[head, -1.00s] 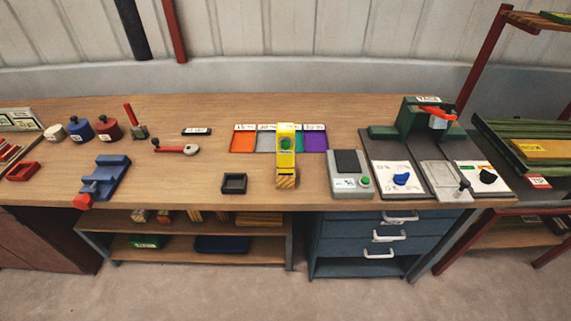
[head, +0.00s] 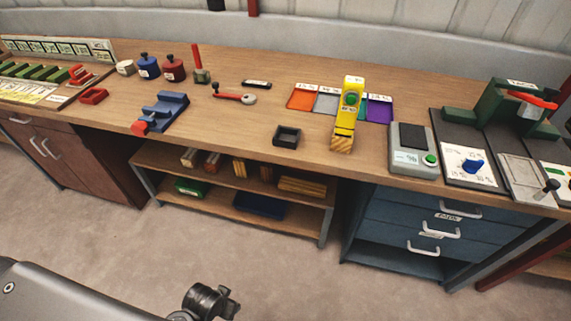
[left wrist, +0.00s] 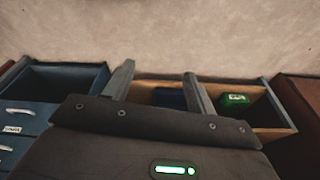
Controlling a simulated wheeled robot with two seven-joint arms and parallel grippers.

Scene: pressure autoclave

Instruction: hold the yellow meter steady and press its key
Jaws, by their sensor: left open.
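The yellow meter (head: 346,112) stands on the workbench near its front edge, right of the middle, in the head view. A green round key (head: 351,98) shows on its upper front, and its lower part looks like striped wood. My left gripper (left wrist: 158,78) shows in the left wrist view with its two fingers apart and nothing between them. It is away from the meter, with shelves and drawers behind it. A dark part of my arm shows at the lower left of the head view. My right gripper is not in view.
A small black tray (head: 287,136) sits left of the meter, and a grey scale with a green button (head: 413,150) stands to its right. Coloured squares (head: 303,97) lie behind it. A blue vise-like tool (head: 163,112) is further left. Drawers (head: 430,215) are under the bench.

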